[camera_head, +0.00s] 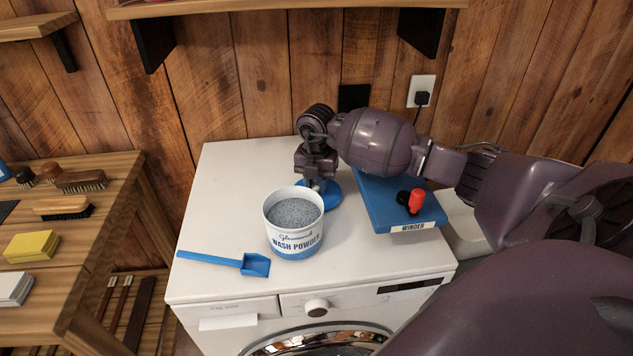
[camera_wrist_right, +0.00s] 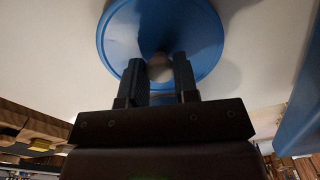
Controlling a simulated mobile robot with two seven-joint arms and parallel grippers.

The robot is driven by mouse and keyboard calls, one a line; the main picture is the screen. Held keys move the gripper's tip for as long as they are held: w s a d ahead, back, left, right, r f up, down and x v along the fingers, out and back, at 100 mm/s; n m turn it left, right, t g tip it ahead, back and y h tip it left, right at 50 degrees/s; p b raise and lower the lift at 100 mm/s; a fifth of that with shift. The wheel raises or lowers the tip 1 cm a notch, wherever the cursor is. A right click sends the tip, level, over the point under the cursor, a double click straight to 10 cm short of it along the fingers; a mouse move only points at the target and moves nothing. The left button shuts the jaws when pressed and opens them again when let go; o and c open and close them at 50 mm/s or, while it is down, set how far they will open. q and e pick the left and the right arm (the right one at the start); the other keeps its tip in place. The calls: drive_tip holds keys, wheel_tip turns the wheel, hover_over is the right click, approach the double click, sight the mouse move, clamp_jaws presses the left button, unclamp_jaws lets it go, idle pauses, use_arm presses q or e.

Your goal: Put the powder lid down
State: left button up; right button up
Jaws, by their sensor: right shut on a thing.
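The powder lid (camera_head: 331,198) is a blue round disc just behind and right of the wash powder tub. It also shows in the right wrist view (camera_wrist_right: 120,38), with a knob at its centre between my fingers. My right gripper (camera_head: 317,184) points down and is shut on that knob; the fingers also show in the wrist view (camera_wrist_right: 159,78). The lid is at or just above the washing machine top (camera_head: 232,175); I cannot tell if it touches. The wash powder tub (camera_head: 294,240) stands open, full of grey powder, and hides part of the lid. My left gripper is not in view.
A blue scoop (camera_head: 254,264) lies left of the tub. A blue board marked "WINDER" (camera_head: 385,203) with a red and a black knob lies right of the lid. The machine top is clear at the back left. A wooden bench (camera_head: 112,168) with brushes stands left.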

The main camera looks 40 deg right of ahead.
sight(317, 185)
drive_tip(key=shift+f, duration=0.4)
drive_tip(key=o, duration=0.9)
wheel_tip(317, 185, up, 13)
drive_tip(key=shift+f+p, duration=0.1)
drive_tip(key=shift+p, duration=0.5)
